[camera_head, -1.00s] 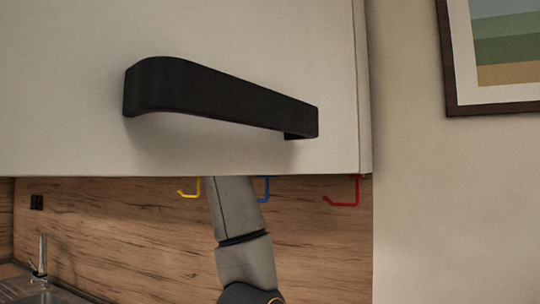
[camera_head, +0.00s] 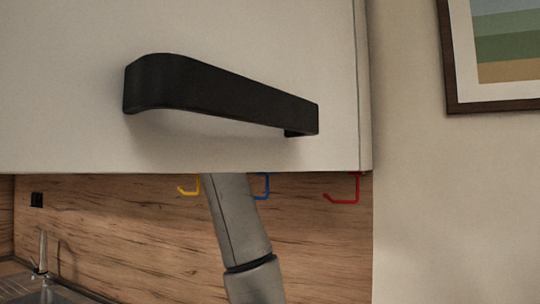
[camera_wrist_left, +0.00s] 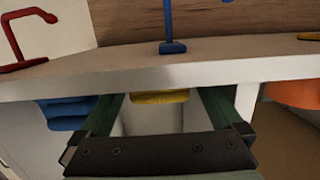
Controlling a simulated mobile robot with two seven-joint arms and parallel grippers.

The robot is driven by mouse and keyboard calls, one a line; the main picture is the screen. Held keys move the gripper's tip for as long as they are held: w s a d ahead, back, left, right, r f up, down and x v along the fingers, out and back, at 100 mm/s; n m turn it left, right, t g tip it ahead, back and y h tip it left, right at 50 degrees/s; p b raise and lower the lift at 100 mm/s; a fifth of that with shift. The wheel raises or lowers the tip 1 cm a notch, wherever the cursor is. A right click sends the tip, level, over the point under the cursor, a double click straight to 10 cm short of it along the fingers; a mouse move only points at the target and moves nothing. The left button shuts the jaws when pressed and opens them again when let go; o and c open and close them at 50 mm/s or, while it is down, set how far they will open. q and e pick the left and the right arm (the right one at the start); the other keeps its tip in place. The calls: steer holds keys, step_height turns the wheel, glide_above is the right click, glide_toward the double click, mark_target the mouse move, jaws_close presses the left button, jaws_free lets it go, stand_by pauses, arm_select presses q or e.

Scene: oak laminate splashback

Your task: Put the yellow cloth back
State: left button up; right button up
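In the left wrist view my left gripper (camera_wrist_left: 160,108) is open, with its two dark green fingers well apart. A yellow piece that looks like the yellow cloth (camera_wrist_left: 160,97) shows between the fingertips, against the edge of a pale panel. A gap shows on each side of it. The yellow hook (camera_head: 190,187) hangs under the cabinet in the head view, left of my arm; part of it also shows at the right edge of the wrist view (camera_wrist_left: 309,36). The cloth and both grippers are out of the head view.
A white cabinet (camera_head: 230,40) with a black handle (camera_head: 215,97) fills the head view. A blue hook (camera_head: 262,186) and red hook (camera_head: 345,191) hang under it. In the wrist view, a blue cloth-like thing (camera_wrist_left: 68,112) and an orange one (camera_wrist_left: 293,94) flank the gripper.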

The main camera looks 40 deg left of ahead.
arm_select(q)
steer(key=shift+r, duration=0.2)
steer(key=b+v, duration=0.6)
steer(key=v, duration=0.6)
steer(key=shift+f, duration=0.15)
